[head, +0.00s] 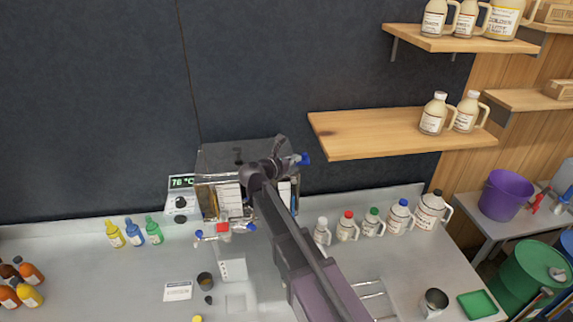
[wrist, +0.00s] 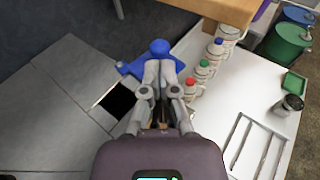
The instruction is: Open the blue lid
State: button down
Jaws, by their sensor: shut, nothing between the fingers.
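The metal evaporator (head: 215,160) stands against the back wall, with a dark opening (wrist: 118,101) in its grey top in the wrist view. A blue handle-like part (wrist: 158,46) shows just beyond my fingertips, with more blue to its left. It also shows in the head view (head: 303,159) at the evaporator's upper right. My gripper (wrist: 159,68) is shut and empty, its fingertips right at the blue part; I cannot tell whether they touch it. In the head view my gripper (head: 268,165) hides much of the evaporator's top, and the lid's outline is unclear.
Several capped jugs (head: 347,227) stand right of the evaporator, one with a blue cap (head: 403,203). A wooden shelf (head: 390,130) is above right. Small coloured bottles (head: 134,233) stand left, below a temperature display (head: 181,183). A green tray (head: 477,304) lies at front right.

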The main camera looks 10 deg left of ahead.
jog(key=shift+x, duration=0.85)
jog(key=shift+a, duration=0.2)
